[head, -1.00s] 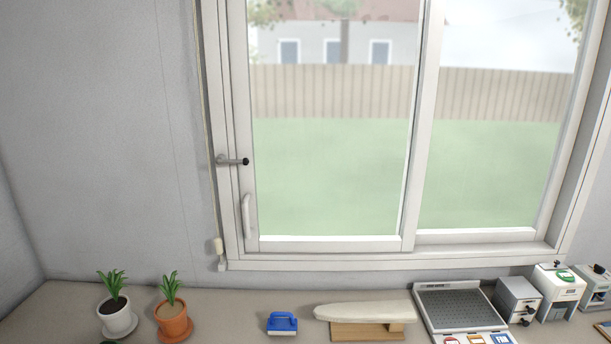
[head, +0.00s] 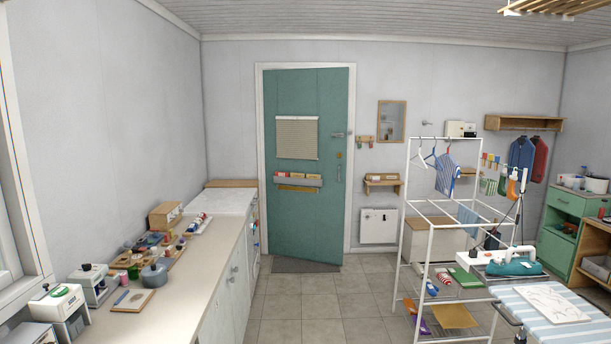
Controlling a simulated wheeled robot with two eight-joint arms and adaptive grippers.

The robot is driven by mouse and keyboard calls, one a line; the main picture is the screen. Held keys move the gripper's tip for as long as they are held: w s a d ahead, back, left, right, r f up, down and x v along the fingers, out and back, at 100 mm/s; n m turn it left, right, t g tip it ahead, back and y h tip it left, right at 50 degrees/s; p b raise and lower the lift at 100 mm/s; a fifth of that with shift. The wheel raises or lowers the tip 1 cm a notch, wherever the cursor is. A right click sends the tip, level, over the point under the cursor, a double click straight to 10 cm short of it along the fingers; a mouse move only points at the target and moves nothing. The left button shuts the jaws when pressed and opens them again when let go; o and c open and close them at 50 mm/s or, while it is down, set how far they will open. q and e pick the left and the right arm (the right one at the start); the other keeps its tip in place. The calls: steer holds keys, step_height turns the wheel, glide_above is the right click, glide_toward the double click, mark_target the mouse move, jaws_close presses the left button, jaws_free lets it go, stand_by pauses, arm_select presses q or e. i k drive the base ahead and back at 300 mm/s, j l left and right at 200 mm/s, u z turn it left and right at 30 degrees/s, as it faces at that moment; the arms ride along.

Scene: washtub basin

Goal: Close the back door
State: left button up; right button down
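The back door (head: 309,215) is teal and stands in a white frame in the far wall, near the middle of the head view. It looks slightly ajar: its right edge leans out of line with the frame and its lower right corner sits forward. Neither of my grippers is in view.
A counter (head: 203,259) with pots and boxes runs along the left wall. A white drying rack (head: 403,220) and an ironing board (head: 548,310) stand at the right. Tiled floor (head: 300,310) is clear up to the dark doormat (head: 306,265).

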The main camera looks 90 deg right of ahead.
mark_target(307, 225)
steer(key=z, duration=2.9)
steer(key=i, duration=5.95)
steer(key=i+j, duration=0.15)
steer(key=i, duration=0.45)
steer(key=i+j, duration=0.15)
steer(key=i, duration=0.5)
steer(key=i+j, duration=0.1)
steer(key=i, duration=0.5)
steer(key=z, duration=0.05)
